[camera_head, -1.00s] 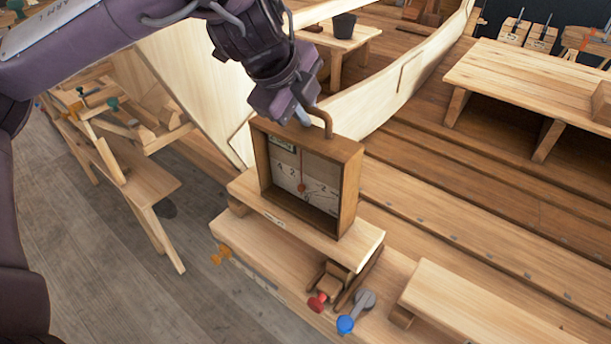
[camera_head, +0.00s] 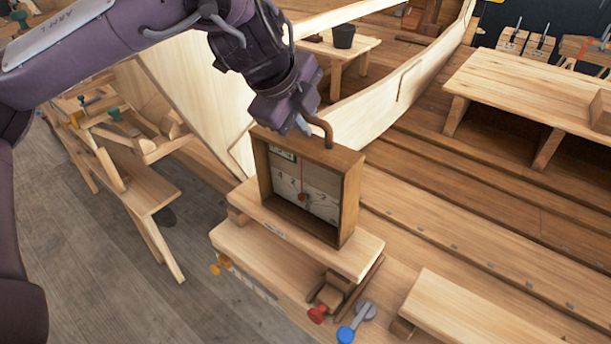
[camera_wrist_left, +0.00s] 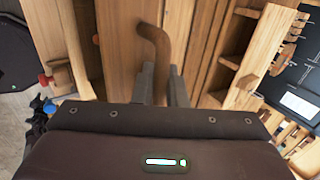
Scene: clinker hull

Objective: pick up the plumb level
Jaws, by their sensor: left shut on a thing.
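The plumb level (camera_head: 308,191) is an open wooden box frame with a dial face, a red pointer and a bent brown handle on top. It stands upright on a small raised wooden shelf (camera_head: 300,239) in the head view. My left gripper (camera_head: 304,129) is at its top and shut on the handle. In the left wrist view, the handle (camera_wrist_left: 155,50) runs between the two grey fingers (camera_wrist_left: 163,85). Whether the box touches the shelf is hard to tell.
A red knob (camera_head: 317,314) and a blue-ended lever (camera_head: 347,333) sit in front of the shelf. A low wooden bench (camera_head: 470,310) is at the lower right. The pale hull plank (camera_head: 385,95) rises behind. A trestle (camera_head: 140,190) stands left on the grey floor.

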